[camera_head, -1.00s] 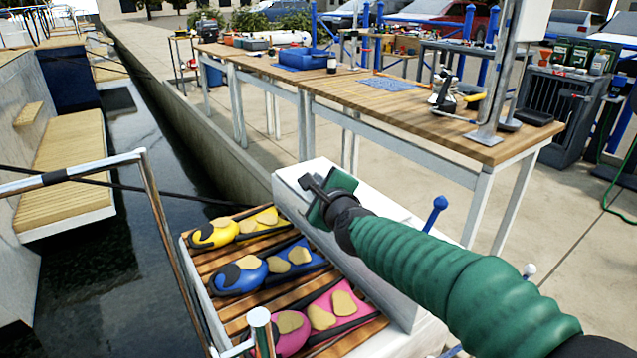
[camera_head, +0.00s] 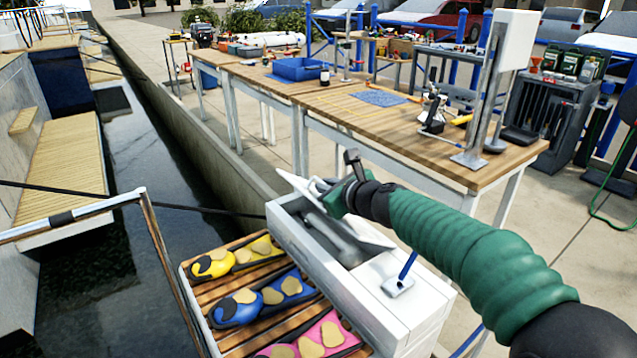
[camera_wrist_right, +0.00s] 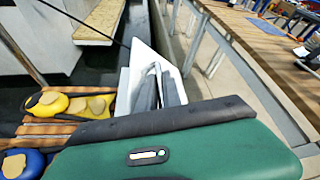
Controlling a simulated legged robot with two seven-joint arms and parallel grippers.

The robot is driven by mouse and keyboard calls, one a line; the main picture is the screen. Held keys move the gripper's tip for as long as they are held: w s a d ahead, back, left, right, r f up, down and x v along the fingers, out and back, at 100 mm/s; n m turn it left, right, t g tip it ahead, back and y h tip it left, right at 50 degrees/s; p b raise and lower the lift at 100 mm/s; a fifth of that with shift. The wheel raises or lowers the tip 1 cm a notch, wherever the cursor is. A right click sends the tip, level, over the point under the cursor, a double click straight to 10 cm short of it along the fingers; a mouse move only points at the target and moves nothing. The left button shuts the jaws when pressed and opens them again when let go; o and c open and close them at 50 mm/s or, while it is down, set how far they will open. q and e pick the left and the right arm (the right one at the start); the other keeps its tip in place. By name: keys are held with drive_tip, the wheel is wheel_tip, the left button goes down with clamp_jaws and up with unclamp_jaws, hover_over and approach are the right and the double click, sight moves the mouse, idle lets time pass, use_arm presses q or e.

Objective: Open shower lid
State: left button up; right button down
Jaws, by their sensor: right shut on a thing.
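The white box (camera_head: 345,290) stands beside the slatted seat, and its top is now partly open. Its white lid (camera_head: 374,233) is tilted up, and a grey rounded shape shows in the opening below it. My right gripper (camera_head: 333,198), at the end of the green arm sleeve, is shut on the lid near its raised edge; the jaws are partly hidden. In the right wrist view the raised white lid (camera_wrist_right: 143,52) stands beyond my green gripper housing, with grey shapes beside it. My left gripper is not in view.
Yellow (camera_head: 235,257), blue (camera_head: 262,297) and pink (camera_head: 318,340) bundles lie on the wooden slats (camera_head: 190,305). A blue lever (camera_head: 407,266) rises from the box top. A metal rail (camera_head: 172,250) is at left, and a long workbench (camera_head: 395,125) stands behind.

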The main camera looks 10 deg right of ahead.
drive_tip(key=w+d+m+y+p, duration=0.1)
drive_tip(key=d+m+y+p, duration=0.1)
drive_tip(key=p, duration=0.7)
drive_tip(key=w+d+m+g+y+p, duration=0.1)
drive_tip(key=w+d+m+y+p, duration=0.1)
drive_tip(key=d+m+p, duration=0.2)
drive_tip(key=w+d+m+y+p, duration=0.2)
drive_tip(key=d+p, duration=0.5)
drive_tip(key=p, duration=0.7)
drive_tip(key=shift+w+d+r+m+g, duration=0.25)
drive_tip(key=shift+m+g, duration=0.15)
drive_tip(key=c, duration=1.8)
unclamp_jaws()
drive_tip(key=p+v, duration=0.1)
drive_tip(key=v, duration=1.5)
drive_tip(key=shift+s+d, duration=0.3)
